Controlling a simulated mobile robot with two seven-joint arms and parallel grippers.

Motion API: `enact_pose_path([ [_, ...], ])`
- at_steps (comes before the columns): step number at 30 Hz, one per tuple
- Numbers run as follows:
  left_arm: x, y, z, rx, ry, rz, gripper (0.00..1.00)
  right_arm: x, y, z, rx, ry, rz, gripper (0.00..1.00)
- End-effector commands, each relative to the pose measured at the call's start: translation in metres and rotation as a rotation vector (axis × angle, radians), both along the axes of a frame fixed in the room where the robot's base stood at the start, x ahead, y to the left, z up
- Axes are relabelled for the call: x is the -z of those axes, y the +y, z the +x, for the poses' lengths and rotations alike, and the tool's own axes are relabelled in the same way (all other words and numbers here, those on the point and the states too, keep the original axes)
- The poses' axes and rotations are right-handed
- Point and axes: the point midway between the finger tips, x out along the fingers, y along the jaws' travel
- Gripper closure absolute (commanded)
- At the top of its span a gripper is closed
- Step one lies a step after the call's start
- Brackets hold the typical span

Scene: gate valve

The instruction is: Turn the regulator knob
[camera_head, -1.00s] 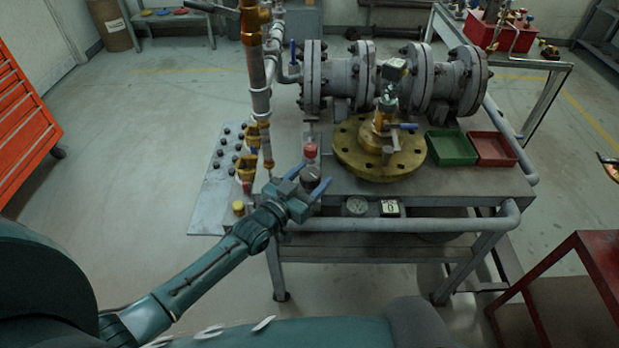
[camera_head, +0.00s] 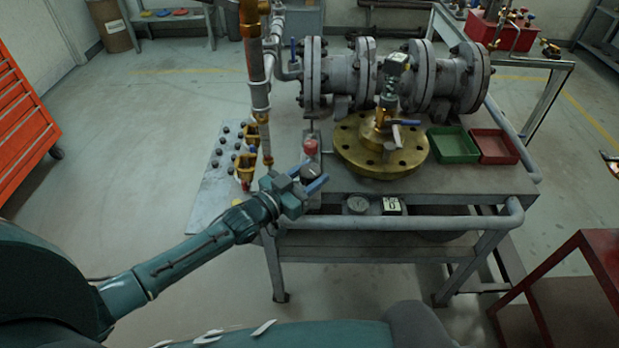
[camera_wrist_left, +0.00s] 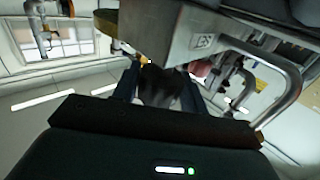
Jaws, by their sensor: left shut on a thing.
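The regulator knob (camera_head: 311,171) is a small rounded grey part at the front left of the workbench, below a red cap (camera_head: 310,147). My left gripper (camera_head: 307,178) is shut on it, with its blue fingers on either side. In the left wrist view the knob (camera_wrist_left: 160,86) appears as a dark rounded shape between the fingers. The fingers hide part of it, and its exact angle cannot be told. My right gripper is in neither current view.
The workbench (camera_head: 470,185) has a front rail (camera_head: 440,224), a gauge (camera_head: 357,205), a brass flange (camera_head: 350,160) and green (camera_head: 452,146) and red (camera_head: 494,146) trays. Vertical pipework (camera_head: 259,85) stands just left of the gripper. Large grey flanged pipework (camera_head: 340,75) is behind.

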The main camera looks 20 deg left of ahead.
Motion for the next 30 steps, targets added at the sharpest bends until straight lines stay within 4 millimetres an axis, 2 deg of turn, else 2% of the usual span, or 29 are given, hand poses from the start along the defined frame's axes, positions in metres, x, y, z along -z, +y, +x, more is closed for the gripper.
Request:
enact_pose_path([
  [7, 0.000, 0.000, 0.000, -0.001, 0.000, 0.001, 0.80, 0.000, 0.000, -0.001, -0.010, 0.000, -0.007, 1.00],
  [8, 0.000, 0.000, 0.000, -0.001, 0.000, 0.001, 0.54, 0.000, 0.000, -0.001, -0.010, 0.000, -0.007, 1.00],
  [15, 0.000, 0.000, 0.000, -0.001, 0.001, 0.000, 0.36, 0.002, -0.001, -0.003, -0.011, 0.005, -0.008, 1.00],
  [23, 0.000, 0.001, -0.002, -0.001, 0.002, 0.000, 0.36, 0.004, -0.001, -0.004, -0.007, 0.011, -0.007, 1.00],
  [26, 0.001, 0.005, -0.009, -0.001, 0.003, 0.001, 0.36, 0.003, -0.001, -0.004, -0.004, 0.011, -0.004, 1.00],
  [30, 0.002, 0.017, -0.032, -0.001, 0.006, 0.002, 0.36, 0.003, -0.001, -0.004, -0.001, 0.011, -0.002, 1.00],
])
